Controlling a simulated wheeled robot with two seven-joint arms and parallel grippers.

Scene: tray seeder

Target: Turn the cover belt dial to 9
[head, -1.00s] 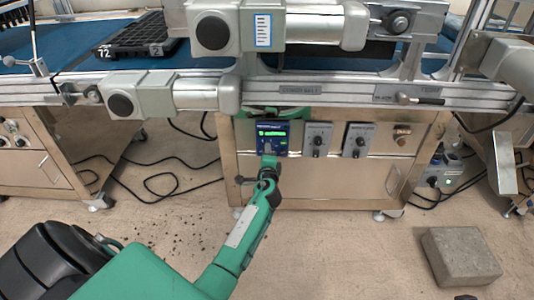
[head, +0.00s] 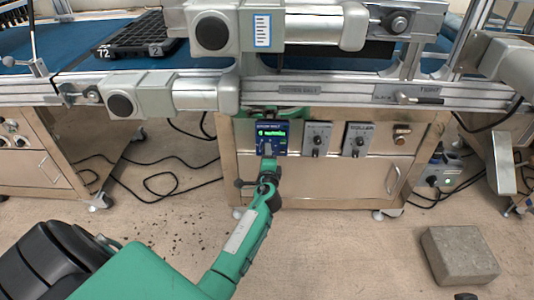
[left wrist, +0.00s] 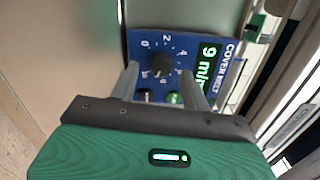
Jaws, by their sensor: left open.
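The cover belt panel (head: 283,128) is a small blue box on the front of the metal cabinet, with a lit green display. In the left wrist view, the panel (left wrist: 135,44) is labelled "COVER BELT" and its display (left wrist: 207,62) begins with 9; the rest is partly hidden. The black round dial (left wrist: 159,66) sits among white scale numbers. My left gripper (left wrist: 159,70) is open, with one finger on each side of the dial; I cannot tell whether they touch it. In the head view my left gripper (head: 268,164) is at the panel's lower edge and hides the dial.
Two grey dial boxes (head: 316,139) (head: 358,140) stand right of the panel. Grey motor cylinders (head: 165,92) and the conveyor rail (head: 300,90) overhang the cabinet. A concrete block (head: 460,256) lies on the floor at right. Black cables run over the floor at left.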

